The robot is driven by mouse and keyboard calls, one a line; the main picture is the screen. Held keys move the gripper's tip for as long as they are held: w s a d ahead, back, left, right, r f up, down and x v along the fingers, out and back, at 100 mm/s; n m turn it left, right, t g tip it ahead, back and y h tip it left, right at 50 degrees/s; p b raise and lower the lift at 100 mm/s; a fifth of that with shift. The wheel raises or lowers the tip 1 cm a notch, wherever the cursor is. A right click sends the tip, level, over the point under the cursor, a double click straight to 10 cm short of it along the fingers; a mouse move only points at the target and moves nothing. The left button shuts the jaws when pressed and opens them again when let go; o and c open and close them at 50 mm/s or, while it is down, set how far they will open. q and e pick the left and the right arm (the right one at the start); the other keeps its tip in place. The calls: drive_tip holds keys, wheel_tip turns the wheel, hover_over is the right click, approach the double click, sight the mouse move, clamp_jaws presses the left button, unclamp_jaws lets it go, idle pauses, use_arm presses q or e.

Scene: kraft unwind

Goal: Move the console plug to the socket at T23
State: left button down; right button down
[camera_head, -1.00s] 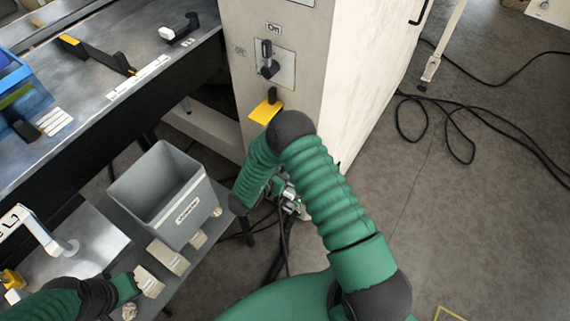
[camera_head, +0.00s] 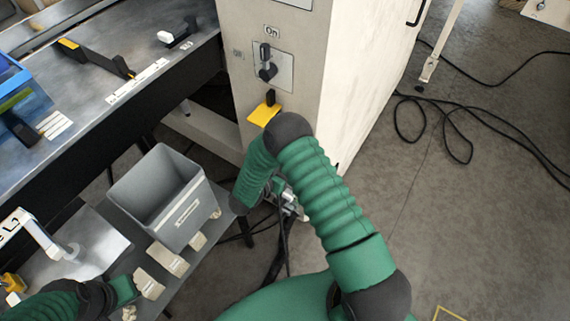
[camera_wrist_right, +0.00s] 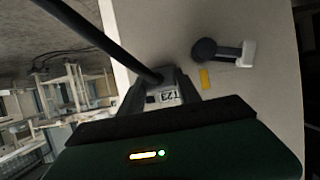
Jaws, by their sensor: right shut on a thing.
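My right gripper (camera_wrist_right: 165,84) is shut on the console plug (camera_wrist_right: 158,78), whose thick black cable runs to the upper left in the right wrist view. The plug is mostly hidden between the dark fingers. A small label reading T23 (camera_wrist_right: 170,96) shows upside down at the fingers, against the pale cabinet face. The socket itself is hidden, so I cannot tell whether the plug touches it. In the head view the right gripper (camera_head: 288,198) is low beside the cabinet (camera_head: 285,115), partly behind my arm. My left gripper (camera_head: 130,288) is at the lower left; its fingers are unclear.
A rotary switch (camera_head: 266,62) marked On and a yellow plate (camera_head: 264,112) are on the cabinet. A grey bin (camera_head: 165,195) stands on the low shelf among cream blocks (camera_head: 168,258). Loose black cables (camera_head: 440,105) lie on the floor at the right.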

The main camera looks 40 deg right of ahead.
drive_tip(key=shift+d, duration=0.1)
drive_tip(key=c, duration=0.8)
unclamp_jaws()
drive_tip(key=shift+o, duration=0.2)
